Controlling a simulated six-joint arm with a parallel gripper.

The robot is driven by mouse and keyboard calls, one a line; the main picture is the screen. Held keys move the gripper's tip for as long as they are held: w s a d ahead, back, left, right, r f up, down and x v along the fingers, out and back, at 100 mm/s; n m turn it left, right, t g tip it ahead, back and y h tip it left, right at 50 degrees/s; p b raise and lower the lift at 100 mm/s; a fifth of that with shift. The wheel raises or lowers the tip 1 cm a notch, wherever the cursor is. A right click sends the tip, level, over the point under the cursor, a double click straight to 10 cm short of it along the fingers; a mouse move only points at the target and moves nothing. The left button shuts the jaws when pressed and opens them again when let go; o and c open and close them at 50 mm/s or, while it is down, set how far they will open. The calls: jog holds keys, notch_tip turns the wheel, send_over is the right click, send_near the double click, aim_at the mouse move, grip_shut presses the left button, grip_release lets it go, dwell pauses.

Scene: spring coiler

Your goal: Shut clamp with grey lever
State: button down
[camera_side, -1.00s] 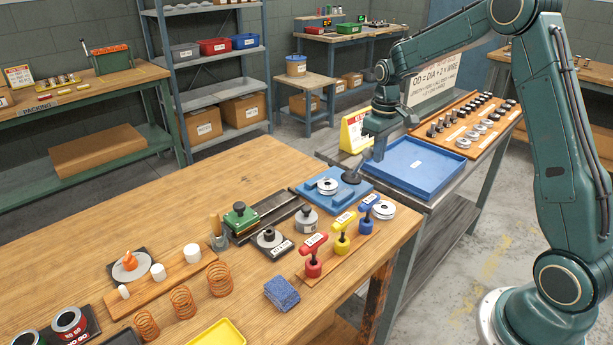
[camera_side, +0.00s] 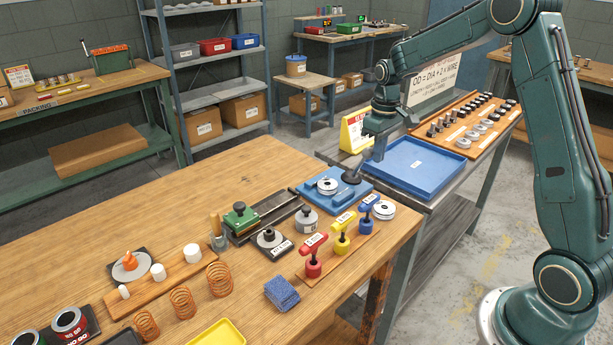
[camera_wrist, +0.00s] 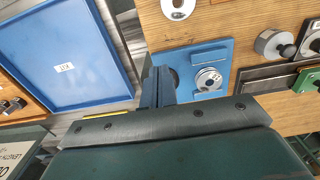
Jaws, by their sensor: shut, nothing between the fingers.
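The clamp's blue base plate (camera_side: 313,193) lies at the far right corner of the wooden bench. It bears a silver round piece (camera_side: 327,186) and a dark round foot (camera_side: 351,177). The plate (camera_wrist: 222,54) and silver piece (camera_wrist: 208,79) also show in the wrist view. My gripper (camera_side: 379,152) is shut and empty, pointing down just above and right of the dark foot. In the wrist view my gripper (camera_wrist: 157,84) partly hides that foot. I cannot make out the grey lever clearly, nor tell whether my fingers touch it.
A blue tray (camera_side: 396,178) sits on the grey side table just right of the clamp. Red (camera_side: 313,256), yellow (camera_side: 341,235) and blue (camera_side: 366,212) T-handled tools stand in a wooden rack in front. A yellow sign (camera_side: 356,132) stands behind my gripper.

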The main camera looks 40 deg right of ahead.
jog(key=shift+w, duration=0.2)
jog(key=shift+w+r, duration=0.25)
jog(key=shift+w, duration=0.7)
jog(key=shift+w+r, duration=0.2)
jog(key=shift+w, duration=0.55)
